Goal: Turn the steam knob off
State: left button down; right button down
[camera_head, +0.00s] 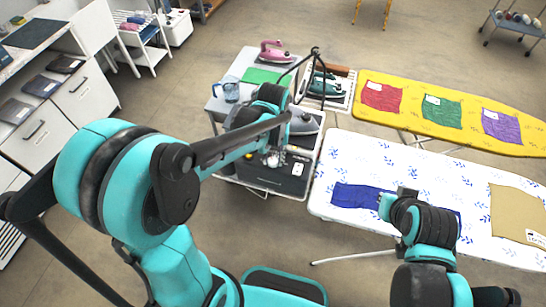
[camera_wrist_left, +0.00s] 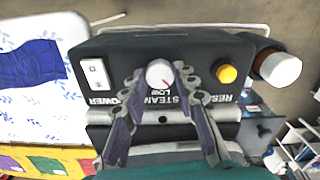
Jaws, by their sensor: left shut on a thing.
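The steam knob (camera_wrist_left: 160,73) is a small round white knob with a red mark, on the top of a dark control box (camera_wrist_left: 115,48). Letters reading STEAM and LOW show beside it, and the red mark points to the lower right in the left wrist view. My left gripper (camera_wrist_left: 162,76) has its fingers on both sides of the knob and is shut on it. In the head view my left gripper (camera_head: 272,158) is over the dark box (camera_head: 262,176). My right gripper (camera_head: 398,193) is over a blue cloth (camera_head: 355,196); its fingers are too small to read.
A white power switch (camera_wrist_left: 94,73) and a yellow button (camera_wrist_left: 227,74) flank the knob. A white ironing board (camera_head: 400,158) is to the right, a yellow one (camera_head: 440,115) behind.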

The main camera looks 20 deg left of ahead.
aim_at(273, 161)
pick_arm(q)
jog(key=n, duration=0.4)
jog(key=shift+n, duration=0.4)
dwell(0.4)
jog(key=c, duration=1.2)
grip_release()
notch_tip(273, 161, up, 12)
